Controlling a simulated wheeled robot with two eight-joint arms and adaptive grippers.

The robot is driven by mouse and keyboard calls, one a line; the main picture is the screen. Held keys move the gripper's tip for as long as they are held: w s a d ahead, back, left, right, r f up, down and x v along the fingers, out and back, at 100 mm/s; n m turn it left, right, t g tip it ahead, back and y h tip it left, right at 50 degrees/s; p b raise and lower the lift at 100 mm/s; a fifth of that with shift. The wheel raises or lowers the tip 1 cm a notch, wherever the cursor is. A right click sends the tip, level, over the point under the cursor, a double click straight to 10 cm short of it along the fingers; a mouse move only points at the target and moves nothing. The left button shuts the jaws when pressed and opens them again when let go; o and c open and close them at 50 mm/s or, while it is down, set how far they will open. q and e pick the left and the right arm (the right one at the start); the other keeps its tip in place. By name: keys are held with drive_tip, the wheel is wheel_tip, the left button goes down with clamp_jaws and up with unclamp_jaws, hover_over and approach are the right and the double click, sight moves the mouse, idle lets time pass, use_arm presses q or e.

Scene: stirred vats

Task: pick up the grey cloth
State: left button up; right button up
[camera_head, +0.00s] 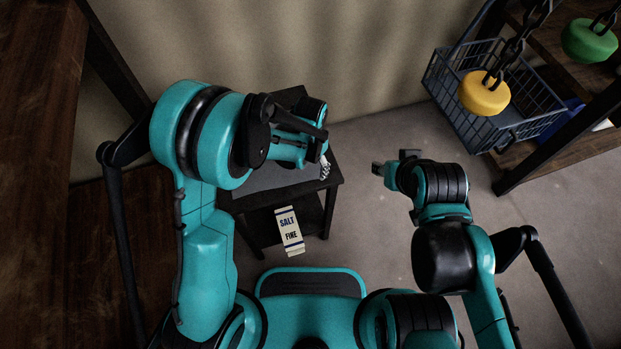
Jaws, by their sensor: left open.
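A flat grey patch, which looks like the grey cloth (268,178), lies on top of a small dark table (334,181). My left arm covers much of it, so its outline is hard to tell. My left gripper (324,168) is over the table's right part, small and partly hidden by its own arm. It is open, and I see nothing held in it. My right gripper (386,168) is to the right of the table, over bare floor. Its fingers are too small and dark to read.
A white carton marked SALT FINE (289,231) is on the table's lower shelf. A blue-grey wire basket (545,117) is at the upper right by a wooden shelf (568,150). A yellow weight (484,93) and a green weight (588,41) hang on chains. Floor at right is clear.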

sight(310, 176)
use_arm(q)
drive_tip(key=shift+f+b, duration=1.2)
drive_tip(key=shift+f, duration=0.5)
drive_tip(key=shift+f, duration=0.2)
drive_tip(key=shift+s, duration=0.1)
drive_tip(key=c, duration=0.8)
drive_tip(key=shift+c, duration=0.2)
